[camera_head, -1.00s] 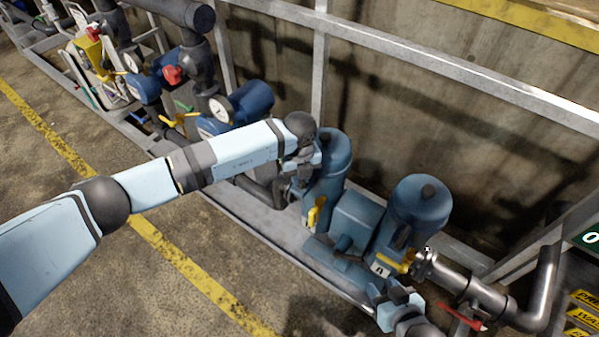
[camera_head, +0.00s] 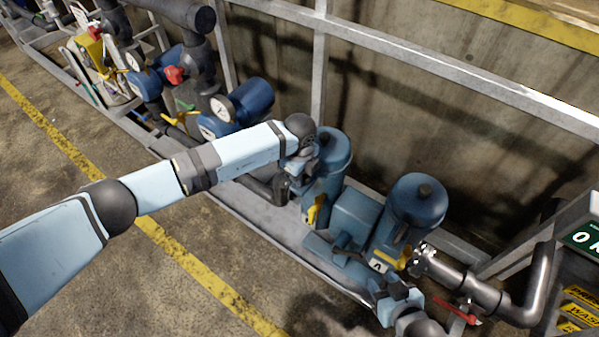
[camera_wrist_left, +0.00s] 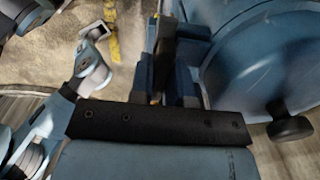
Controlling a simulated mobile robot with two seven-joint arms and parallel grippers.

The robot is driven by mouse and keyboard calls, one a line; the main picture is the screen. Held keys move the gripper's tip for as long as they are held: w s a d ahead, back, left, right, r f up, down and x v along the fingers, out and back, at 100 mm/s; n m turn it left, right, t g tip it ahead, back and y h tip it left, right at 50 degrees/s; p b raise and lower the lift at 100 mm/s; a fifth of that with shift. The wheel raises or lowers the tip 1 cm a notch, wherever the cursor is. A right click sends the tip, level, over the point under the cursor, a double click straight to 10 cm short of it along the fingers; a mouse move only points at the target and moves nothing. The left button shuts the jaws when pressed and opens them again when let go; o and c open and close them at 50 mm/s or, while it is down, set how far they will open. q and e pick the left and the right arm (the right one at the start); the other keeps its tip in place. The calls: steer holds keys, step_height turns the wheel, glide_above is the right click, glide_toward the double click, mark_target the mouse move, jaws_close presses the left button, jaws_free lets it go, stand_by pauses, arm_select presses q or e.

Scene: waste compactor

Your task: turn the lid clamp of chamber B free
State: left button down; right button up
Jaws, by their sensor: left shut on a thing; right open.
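Two blue chambers with round lids stand side by side in the head view, the left chamber (camera_head: 335,152) and the right chamber (camera_head: 418,200). A yellow part (camera_head: 316,210) shows on the left chamber's front. My left gripper (camera_head: 288,188) is at the left chamber's side, shut on what seems to be its lid clamp, which is mostly hidden. In the left wrist view, the dark fingers (camera_wrist_left: 168,60) sit beside the blue lid (camera_wrist_left: 265,60). My right gripper (camera_head: 393,292) is open, below a yellow handle (camera_head: 392,260) on the right chamber.
A metal pipe (camera_head: 480,292) with a red lever (camera_head: 455,312) runs right of the chambers. A grey rail (camera_head: 420,55) crosses behind them. Gauges (camera_head: 222,108) and valves crowd the left. The floor in front (camera_head: 150,290) is clear.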

arm_select(q)
steer(key=shift+r, duration=0.1)
steer(key=c, duration=1.1)
jaws_free()
step_height(320, 180, up, 14)
steer(key=shift+b, duration=0.35)
